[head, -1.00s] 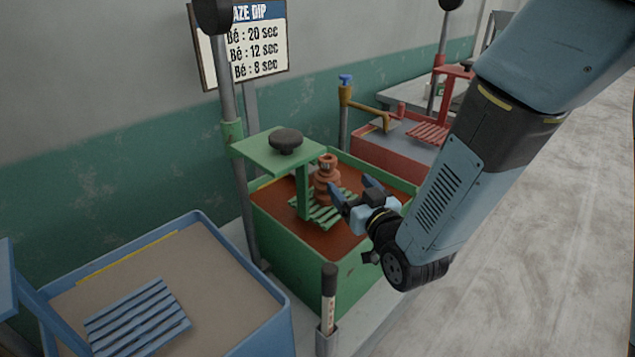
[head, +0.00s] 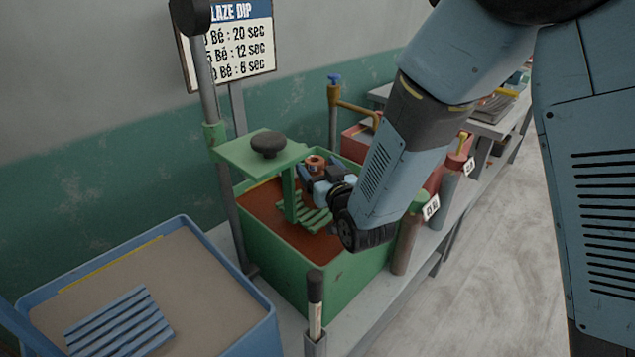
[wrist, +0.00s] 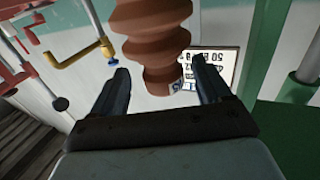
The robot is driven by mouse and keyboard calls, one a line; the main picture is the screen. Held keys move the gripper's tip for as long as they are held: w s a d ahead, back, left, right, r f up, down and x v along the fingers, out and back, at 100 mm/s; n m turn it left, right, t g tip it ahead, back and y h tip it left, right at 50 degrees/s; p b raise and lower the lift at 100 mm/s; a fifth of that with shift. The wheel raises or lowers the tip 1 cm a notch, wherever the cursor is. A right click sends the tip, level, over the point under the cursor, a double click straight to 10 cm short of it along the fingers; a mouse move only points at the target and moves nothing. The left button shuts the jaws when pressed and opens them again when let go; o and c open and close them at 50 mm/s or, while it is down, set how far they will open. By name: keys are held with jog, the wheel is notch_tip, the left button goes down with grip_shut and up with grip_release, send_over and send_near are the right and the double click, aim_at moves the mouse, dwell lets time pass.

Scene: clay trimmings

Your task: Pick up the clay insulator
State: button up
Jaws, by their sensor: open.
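The clay insulator (head: 315,163) is reddish-brown and ribbed. In the head view it is at the green slatted rack (head: 303,213) over the green tank, and my gripper hides most of it below its top. My gripper (head: 312,175) is open at the insulator. In the wrist view, the insulator (wrist: 158,45) shows large, its narrow end between the two dark fingers of my gripper (wrist: 160,90). Gaps show on both sides of it, and I cannot tell whether either finger touches.
The green tank (head: 278,272) has a green post and top plate (head: 258,153) with a black knob close left of my gripper. A blue tank (head: 185,255) stands at front left. A red tank (head: 358,143) and brown tap (head: 335,110) are behind.

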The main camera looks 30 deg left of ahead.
jog(key=shift+w+a, duration=0.4)
jog(key=shift+a, duration=0.5)
jog(key=shift+w+d, duration=0.1)
jog(key=shift+w, duration=0.05)
grip_shut()
